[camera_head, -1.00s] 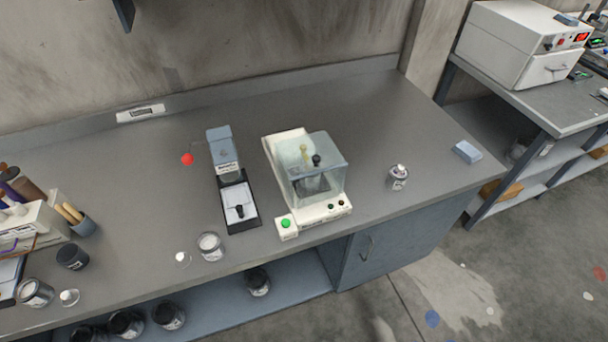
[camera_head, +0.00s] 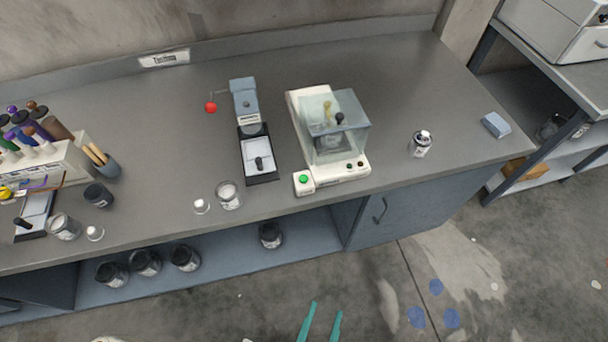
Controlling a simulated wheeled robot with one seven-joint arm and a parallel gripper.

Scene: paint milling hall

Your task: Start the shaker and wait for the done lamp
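The shaker (camera_head: 296,107) is a cream machine with a clear box-shaped cover (camera_head: 337,110) on the bench. The cover looks closed, with a dark knob on it. Something is inside, but I cannot tell it clearly. A green button (camera_head: 303,179) sits on a cream block at its front left corner. Two small dark round fittings (camera_head: 355,165) are on its front edge; I cannot tell if either is a lit lamp. My gripper (camera_head: 322,322) shows as two teal fingers at the bottom edge, apart and empty, over the floor in the picture, away from the shaker.
A press-like device with a red-knobbed lever (camera_head: 211,107) stands left of the shaker. An open jar (camera_head: 228,196) is near the bench's front edge. A small can (camera_head: 420,144) and a blue block (camera_head: 496,125) are at right. A brush cup and jars are at left.

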